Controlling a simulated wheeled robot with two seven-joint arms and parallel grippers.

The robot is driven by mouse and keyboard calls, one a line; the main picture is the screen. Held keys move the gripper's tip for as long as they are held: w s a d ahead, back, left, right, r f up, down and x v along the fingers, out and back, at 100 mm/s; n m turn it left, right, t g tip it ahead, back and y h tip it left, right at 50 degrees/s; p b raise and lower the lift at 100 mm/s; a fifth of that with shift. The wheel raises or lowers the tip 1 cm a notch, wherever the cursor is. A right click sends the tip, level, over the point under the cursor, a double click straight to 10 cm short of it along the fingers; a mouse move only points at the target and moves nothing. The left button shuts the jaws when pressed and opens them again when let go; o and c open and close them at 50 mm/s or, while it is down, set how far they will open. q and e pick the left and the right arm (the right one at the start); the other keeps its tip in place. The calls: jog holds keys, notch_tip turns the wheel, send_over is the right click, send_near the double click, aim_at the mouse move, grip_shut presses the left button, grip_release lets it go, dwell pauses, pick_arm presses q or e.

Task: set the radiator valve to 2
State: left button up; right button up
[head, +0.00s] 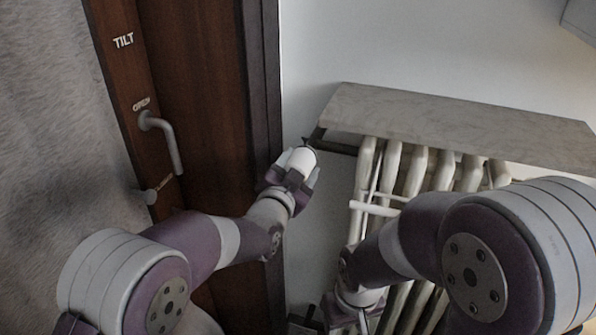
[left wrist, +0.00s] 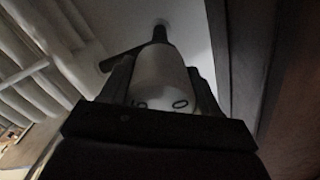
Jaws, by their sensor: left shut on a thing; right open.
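The white radiator valve knob (head: 301,158) sits at the left end of the radiator's dark pipe, beside the door frame. My left gripper (head: 291,172) is shut on the knob. In the left wrist view the knob (left wrist: 163,77) is between the two fingers (left wrist: 160,85), with dark marks near its lower edge; a "0" is legible and the mark to its left is only partly visible. The head view does not show the knob's marks. My right gripper (head: 352,312) is low in front of the radiator, partly hidden by my right arm; it is open and appears empty.
The white ribbed radiator (head: 415,172) stands right of the valve under a grey stone shelf (head: 450,125). A dark wooden door (head: 200,90) with a grey handle (head: 165,137) is at left. A grey curtain (head: 55,150) hangs further left.

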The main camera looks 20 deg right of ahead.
dwell(0.4)
pick_arm(q)
jog(key=o, duration=1)
jog(key=shift+o, duration=0.2)
jog(key=b+v, duration=0.1)
jog(key=v, duration=1.1)
jog(key=shift+s+a, duration=0.2)
jog(key=shift+s, duration=0.1)
